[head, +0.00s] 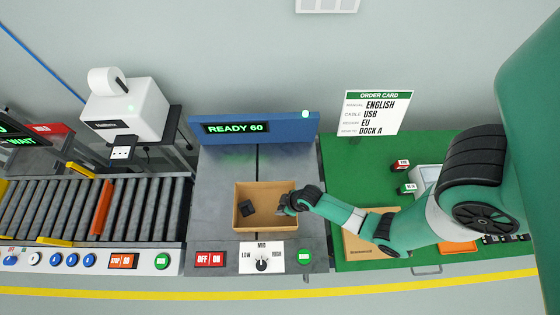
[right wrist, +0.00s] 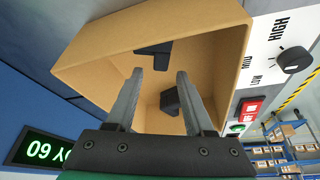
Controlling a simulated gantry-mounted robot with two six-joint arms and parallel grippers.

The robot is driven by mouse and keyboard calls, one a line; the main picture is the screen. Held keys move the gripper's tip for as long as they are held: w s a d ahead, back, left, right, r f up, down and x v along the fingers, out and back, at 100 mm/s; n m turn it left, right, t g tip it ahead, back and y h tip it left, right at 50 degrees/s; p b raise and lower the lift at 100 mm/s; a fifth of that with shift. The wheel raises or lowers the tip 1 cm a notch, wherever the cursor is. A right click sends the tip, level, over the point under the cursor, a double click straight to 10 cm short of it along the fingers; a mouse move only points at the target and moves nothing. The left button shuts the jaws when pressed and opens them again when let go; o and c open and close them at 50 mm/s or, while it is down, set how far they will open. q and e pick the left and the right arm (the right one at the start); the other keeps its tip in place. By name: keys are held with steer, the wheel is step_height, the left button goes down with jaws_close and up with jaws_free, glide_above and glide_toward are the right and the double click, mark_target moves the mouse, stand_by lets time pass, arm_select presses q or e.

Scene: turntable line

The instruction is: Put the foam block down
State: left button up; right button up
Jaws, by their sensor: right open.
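An open cardboard box (head: 266,228) stands on the grey station below the READY 60 display. Dark foam (head: 246,208) lies inside it toward the left. In the right wrist view two dark foam pieces show inside the box (right wrist: 95,62): a flat, notched one (right wrist: 153,52) against a wall and a chunkier one (right wrist: 171,101) seen between the fingers. My right gripper (head: 284,207) is at the box's right side. In the right wrist view its fingers (right wrist: 158,78) are apart with nothing gripped, reaching over the box opening. My left gripper is out of view.
A roller conveyor (head: 60,210) with an orange bar (head: 102,208) and a label printer (head: 125,108) are on the left. A knob panel (head: 262,258) sits in front of the box. A green table (head: 345,165) with an order card (head: 377,112) is on the right.

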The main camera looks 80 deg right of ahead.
steer(key=p+v, duration=0.7)
steer(key=v, duration=0.3)
steer(key=shift+r, duration=0.15)
